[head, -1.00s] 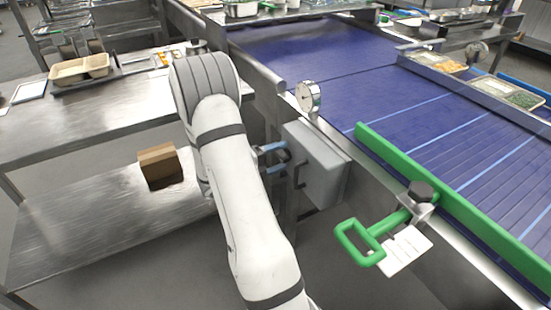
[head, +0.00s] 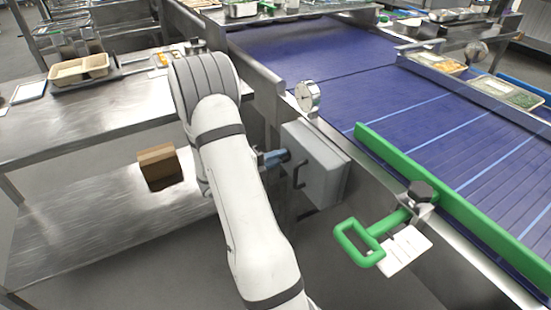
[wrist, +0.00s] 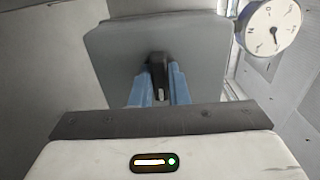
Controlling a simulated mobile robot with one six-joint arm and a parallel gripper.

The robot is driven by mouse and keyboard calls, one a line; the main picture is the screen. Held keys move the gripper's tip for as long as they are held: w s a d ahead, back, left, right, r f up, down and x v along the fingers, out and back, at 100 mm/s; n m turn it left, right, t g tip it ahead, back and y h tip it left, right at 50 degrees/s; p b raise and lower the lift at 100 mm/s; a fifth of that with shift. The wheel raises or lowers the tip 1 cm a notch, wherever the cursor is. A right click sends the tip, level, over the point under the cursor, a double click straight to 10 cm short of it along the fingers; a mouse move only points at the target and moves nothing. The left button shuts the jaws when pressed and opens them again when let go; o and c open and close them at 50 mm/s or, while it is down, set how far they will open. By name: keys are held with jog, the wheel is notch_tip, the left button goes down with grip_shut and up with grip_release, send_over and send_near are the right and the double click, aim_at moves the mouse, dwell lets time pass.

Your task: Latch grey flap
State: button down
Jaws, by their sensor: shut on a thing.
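The grey flap (head: 322,172) is a flat panel on the side of the conveyor frame, below the dial gauge, with a black handle (head: 299,173) on its near face. It fills the upper middle of the wrist view (wrist: 115,55). My gripper (head: 277,158) is at the flap's left side. In the wrist view its two blue fingers (wrist: 159,85) are shut on a small dark latch part (wrist: 158,68) in front of the flap. The fingers hide part of it, and I cannot tell whether the latch is fastened.
A dial gauge (head: 308,97) stands just above the flap. A green rail (head: 450,190) and green handle (head: 358,241) are on the right, beside the blue conveyor belt (head: 330,55). A brown box (head: 159,166) sits on the steel shelf at left.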

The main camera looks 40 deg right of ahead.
dwell(0.5)
jog(key=m+b, duration=0.1)
jog(key=m, duration=0.2)
